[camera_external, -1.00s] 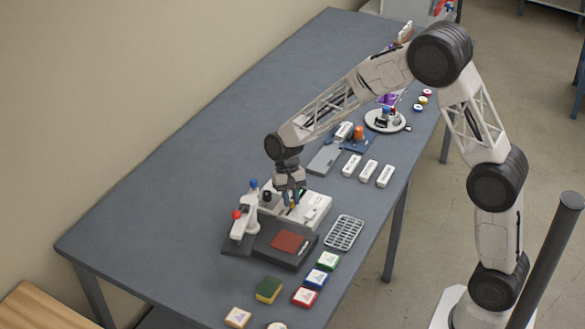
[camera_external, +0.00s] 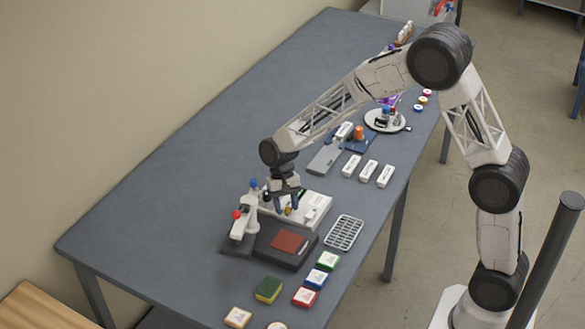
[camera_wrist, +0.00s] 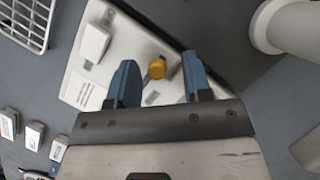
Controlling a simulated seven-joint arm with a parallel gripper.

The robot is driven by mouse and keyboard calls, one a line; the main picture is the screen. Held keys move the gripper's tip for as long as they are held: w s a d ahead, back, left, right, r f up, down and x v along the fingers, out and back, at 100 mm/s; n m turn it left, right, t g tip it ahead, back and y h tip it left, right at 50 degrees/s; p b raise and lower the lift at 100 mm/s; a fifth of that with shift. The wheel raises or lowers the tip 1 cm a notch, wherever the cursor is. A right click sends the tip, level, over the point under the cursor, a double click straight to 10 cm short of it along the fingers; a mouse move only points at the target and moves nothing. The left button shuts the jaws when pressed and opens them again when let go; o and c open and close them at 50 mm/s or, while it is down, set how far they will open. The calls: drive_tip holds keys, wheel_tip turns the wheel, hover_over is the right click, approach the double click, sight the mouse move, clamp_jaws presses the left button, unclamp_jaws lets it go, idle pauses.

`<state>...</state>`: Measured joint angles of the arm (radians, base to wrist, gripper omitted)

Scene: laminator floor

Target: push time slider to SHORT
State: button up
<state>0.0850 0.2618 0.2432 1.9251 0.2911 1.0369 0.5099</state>
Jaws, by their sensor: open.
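The white laminator-like device (camera_external: 318,204) sits on the table behind the dark press base. In the wrist view its white top (camera_wrist: 75,88) carries a yellow knob (camera_wrist: 156,68) on a grey slot or lever, and a white block-shaped part (camera_wrist: 95,40). I cannot tell from these frames which end of the slot is SHORT. My gripper (camera_external: 286,204) is over the device, pointing down. In the wrist view my gripper (camera_wrist: 158,82) is open, with its two blue fingers on either side of the yellow knob. Whether a finger touches the knob cannot be told.
A dark base with a red-brown pad (camera_external: 290,242) and a white upright arm (camera_external: 243,222) stand close to the gripper. A white rack (camera_external: 344,232) lies to the right. Several colored blocks (camera_external: 304,297) lie in front. The table's left side is clear.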

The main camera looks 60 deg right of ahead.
drive_tip(key=v, duration=0.7)
drive_tip(key=shift+r, duration=0.35)
drive_tip(key=shift+r, duration=0.1)
drive_tip(key=s+a+r+n+t+h, duration=0.1)
drive_tip(key=s+r+n, duration=0.1)
drive_tip(key=s+r, duration=0.65)
drive_tip(key=s+a+r+n+t+h, duration=0.15)
drive_tip(key=s+r, duration=0.35)
drive_tip(key=s, duration=0.7)
drive_tip(key=s+r+n+t, duration=0.1)
drive_tip(key=s+n+t, duration=0.2)
drive_tip(key=s, duration=1.7)
drive_tip(key=shift+s+a+n+h, duration=0.25)
drive_tip(key=shift+s+n+h, duration=0.15)
drive_tip(key=shift+n, duration=0.75)
